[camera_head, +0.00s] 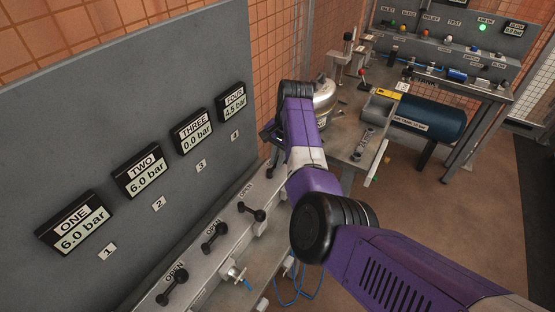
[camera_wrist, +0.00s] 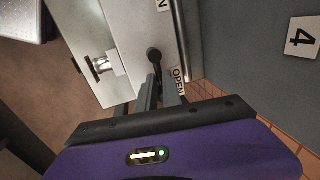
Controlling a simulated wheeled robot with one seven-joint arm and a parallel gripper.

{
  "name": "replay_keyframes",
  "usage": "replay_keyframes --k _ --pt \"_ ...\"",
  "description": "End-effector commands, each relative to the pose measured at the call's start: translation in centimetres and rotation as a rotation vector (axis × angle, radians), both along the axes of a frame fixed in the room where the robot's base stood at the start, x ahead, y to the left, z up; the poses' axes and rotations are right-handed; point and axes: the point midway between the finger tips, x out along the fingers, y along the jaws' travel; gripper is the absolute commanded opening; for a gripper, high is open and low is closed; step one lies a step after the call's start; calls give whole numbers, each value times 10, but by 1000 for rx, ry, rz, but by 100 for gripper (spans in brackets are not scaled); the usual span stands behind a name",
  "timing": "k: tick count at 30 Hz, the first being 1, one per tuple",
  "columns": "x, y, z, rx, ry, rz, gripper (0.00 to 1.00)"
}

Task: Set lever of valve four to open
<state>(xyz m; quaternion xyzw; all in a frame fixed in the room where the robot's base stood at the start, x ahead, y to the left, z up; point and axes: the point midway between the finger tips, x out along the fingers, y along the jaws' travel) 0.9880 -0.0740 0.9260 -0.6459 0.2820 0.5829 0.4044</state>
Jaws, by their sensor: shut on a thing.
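The lever of valve four (camera_wrist: 154,56) is a black lever with a round knob. It shows in the wrist view on the grey valve rail, beside an OPEN label (camera_wrist: 178,80). My gripper (camera_wrist: 160,88) is shut on this lever, with its two dark fingers on either side of it. In the head view my purple arm hides most of the gripper and lever four. The display FOUR (camera_head: 232,103) reads 4.5 bar. A plate marked 4 (camera_wrist: 302,37) is on the panel at the right of the wrist view.
Three other black levers stand along the rail: one (camera_head: 172,290), two (camera_head: 214,237) and three (camera_head: 252,212). Displays ONE (camera_head: 75,222), TWO (camera_head: 143,169) and THREE (camera_head: 193,132) read 6.0, 6.0 and 0.0 bar. A bench with a dark blue tank (camera_head: 428,118) stands behind.

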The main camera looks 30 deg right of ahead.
Motion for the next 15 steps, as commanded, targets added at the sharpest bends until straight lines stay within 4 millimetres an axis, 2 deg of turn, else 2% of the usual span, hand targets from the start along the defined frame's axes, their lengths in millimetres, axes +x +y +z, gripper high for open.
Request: replay_keyframes --k 1,2,3,6,15 --pt "0 -10 -2 -13 -7 -15 0" --pt "0 -10 -2 -13 -7 -15 0" --pt "0 -10 -2 -13 -6 -16 12" --pt "1 -10 -2 -12 -7 -16 31" --pt "1 -6 0 -8 -7 -10 32"
